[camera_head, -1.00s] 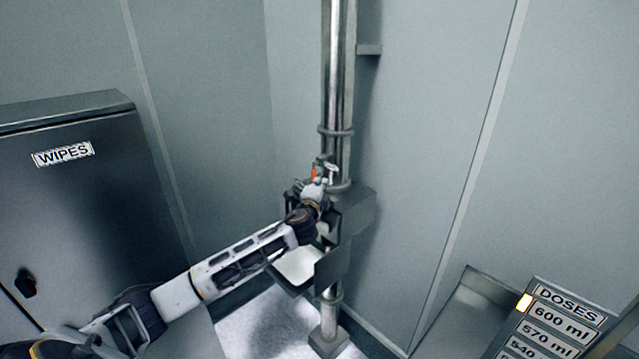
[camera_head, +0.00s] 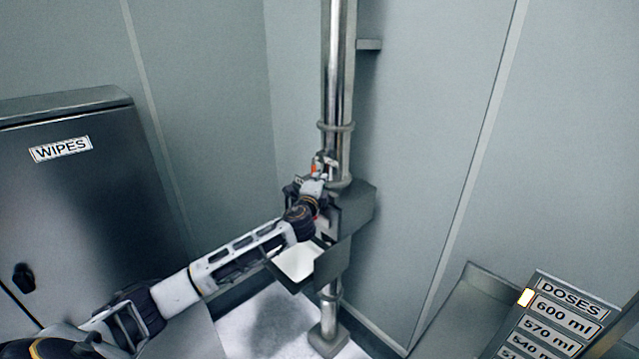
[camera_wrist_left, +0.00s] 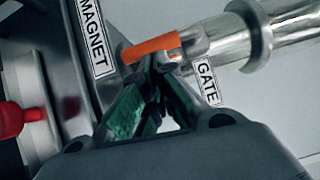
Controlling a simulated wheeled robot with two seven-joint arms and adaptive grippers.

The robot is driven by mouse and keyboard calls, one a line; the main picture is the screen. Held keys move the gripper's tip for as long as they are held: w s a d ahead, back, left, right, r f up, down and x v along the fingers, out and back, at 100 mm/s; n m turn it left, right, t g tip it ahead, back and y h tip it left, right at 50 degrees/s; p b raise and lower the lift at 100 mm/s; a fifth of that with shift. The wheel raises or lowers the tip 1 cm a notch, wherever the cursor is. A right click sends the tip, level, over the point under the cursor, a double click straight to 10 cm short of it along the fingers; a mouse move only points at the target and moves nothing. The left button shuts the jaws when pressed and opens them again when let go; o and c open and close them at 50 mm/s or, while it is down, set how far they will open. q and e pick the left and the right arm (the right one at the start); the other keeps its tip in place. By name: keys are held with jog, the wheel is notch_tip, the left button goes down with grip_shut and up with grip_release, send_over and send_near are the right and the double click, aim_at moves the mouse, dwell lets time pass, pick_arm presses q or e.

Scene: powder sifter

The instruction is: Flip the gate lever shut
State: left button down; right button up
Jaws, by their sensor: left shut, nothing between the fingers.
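The gate lever shows in the left wrist view as an orange grip (camera_wrist_left: 151,47) beside the GATE label (camera_wrist_left: 209,83) on a shiny metal pipe. In the head view a small orange spot (camera_head: 314,168) shows at the steel column, near my gripper. My left gripper (camera_wrist_left: 158,78) is shut and empty, with its fingertips just below the orange grip. I cannot tell whether they touch it. In the head view the left gripper (camera_head: 319,176) is small and partly hidden by its wrist. My right gripper is not in view.
A MAGNET label (camera_wrist_left: 95,38) and a red knob (camera_wrist_left: 12,119) are left of my gripper. A white-lined tray (camera_head: 297,262) sits below my wrist at the column (camera_head: 337,80). A WIPES cabinet (camera_head: 70,210) stands left; a DOSES board (camera_head: 560,318) is at lower right.

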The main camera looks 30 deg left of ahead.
pick_arm(q)
jog(key=shift+a+f+m+t+b, duration=0.25)
jog(key=shift+m+t+b, duration=0.5)
jog(key=shift+b, duration=0.9)
